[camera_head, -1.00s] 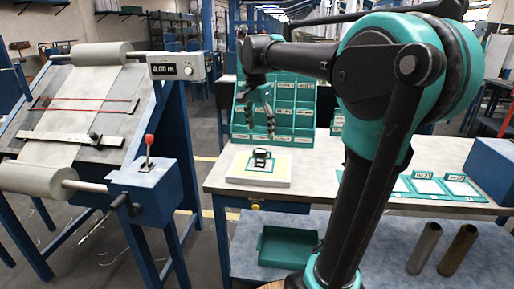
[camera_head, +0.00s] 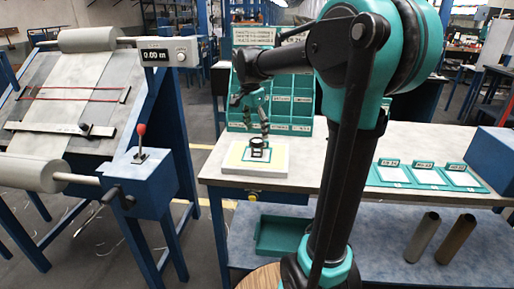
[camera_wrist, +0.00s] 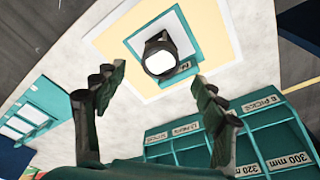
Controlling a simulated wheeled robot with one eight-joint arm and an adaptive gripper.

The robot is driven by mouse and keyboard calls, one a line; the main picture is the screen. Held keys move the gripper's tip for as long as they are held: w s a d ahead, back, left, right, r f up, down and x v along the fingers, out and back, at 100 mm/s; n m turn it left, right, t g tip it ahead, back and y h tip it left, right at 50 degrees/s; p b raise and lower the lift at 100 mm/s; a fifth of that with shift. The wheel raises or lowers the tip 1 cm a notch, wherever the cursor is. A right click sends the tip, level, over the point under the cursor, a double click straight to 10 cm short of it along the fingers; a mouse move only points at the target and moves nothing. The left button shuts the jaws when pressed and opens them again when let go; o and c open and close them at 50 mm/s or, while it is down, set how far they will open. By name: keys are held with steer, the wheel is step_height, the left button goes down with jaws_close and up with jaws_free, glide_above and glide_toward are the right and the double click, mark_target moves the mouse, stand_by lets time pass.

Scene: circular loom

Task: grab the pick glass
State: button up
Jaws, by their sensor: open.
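The pick glass (camera_head: 257,148) is a small black-framed magnifier. It stands on a teal-edged white square in the middle of a cream and yellow pad (camera_head: 235,163) on the workbench. In the wrist view the pick glass (camera_wrist: 160,55) shows its round black rim and bright lens, with the pad (camera_wrist: 207,25) around it. My gripper (camera_head: 257,118) is just above the pick glass in the head view. In the wrist view my gripper (camera_wrist: 157,85) is open and empty, its two dark fingers spread on either side below the glass. The fingers appear clear of the glass.
A teal labelled rack (camera_head: 290,105) stands right behind the pad, close to my gripper. Teal-framed cards (camera_head: 425,176) lie on the bench (camera_head: 335,160) to the right, by a blue box (camera_head: 490,155). The loom stand with its red-knobbed lever (camera_head: 141,140) is at the left.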

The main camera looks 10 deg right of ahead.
mark_target(257, 140)
steer(key=shift+d+f, duration=0.15)
steer(key=shift+f, duration=2.7)
steer(key=shift+c, duration=0.5)
steer(key=c, duration=1.1)
steer(key=shift+o, duration=0.2)
steer(key=shift+r, duration=0.15)
